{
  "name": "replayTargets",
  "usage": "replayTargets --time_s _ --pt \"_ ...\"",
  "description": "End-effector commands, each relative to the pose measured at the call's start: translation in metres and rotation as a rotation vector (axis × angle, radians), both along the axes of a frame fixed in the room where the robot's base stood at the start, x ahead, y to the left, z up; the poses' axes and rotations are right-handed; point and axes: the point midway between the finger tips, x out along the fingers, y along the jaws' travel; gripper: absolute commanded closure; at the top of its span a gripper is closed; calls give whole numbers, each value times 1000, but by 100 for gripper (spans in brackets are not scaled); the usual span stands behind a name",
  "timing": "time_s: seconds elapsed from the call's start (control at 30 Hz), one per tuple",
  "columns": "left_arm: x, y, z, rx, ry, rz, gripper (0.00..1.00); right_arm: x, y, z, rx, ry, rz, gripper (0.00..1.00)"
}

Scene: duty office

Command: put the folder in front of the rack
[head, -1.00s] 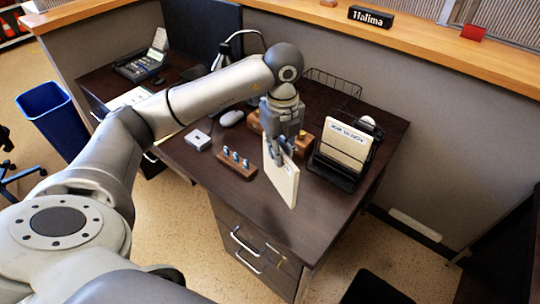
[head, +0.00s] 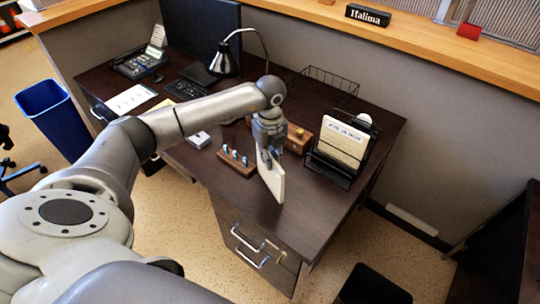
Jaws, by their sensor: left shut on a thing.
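My left gripper (head: 268,157) is shut on a cream folder (head: 273,182) and holds it upright, edge-on, over the front part of the dark desk. Whether the folder's lower edge touches the desk I cannot tell. The black rack (head: 334,166) stands on the desk to the right of the gripper, with a labelled cream folder (head: 343,141) standing in it. A gap of bare desk lies between the held folder and the rack. My right gripper is not in the view.
A wooden block with several small blue-topped pieces (head: 236,163) stands just left of the held folder. A brown wooden box (head: 298,138) is behind the gripper. A wire basket (head: 328,84) and a lamp (head: 225,62) are farther back. The desk's front right corner is clear.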

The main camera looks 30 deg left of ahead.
Motion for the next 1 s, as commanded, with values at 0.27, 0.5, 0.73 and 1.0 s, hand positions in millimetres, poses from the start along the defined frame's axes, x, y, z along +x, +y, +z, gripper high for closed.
replayTargets --time_s 0.27,0.5,0.73,1.0 --pt "0 0 -3 0 0 0 82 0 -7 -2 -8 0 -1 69" --pt "0 0 -3 0 0 0 66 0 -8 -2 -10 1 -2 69" --pt "0 0 0 0 0 0 66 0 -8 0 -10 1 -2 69" --pt "1 0 39 0 -5 -1 66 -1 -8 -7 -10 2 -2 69"
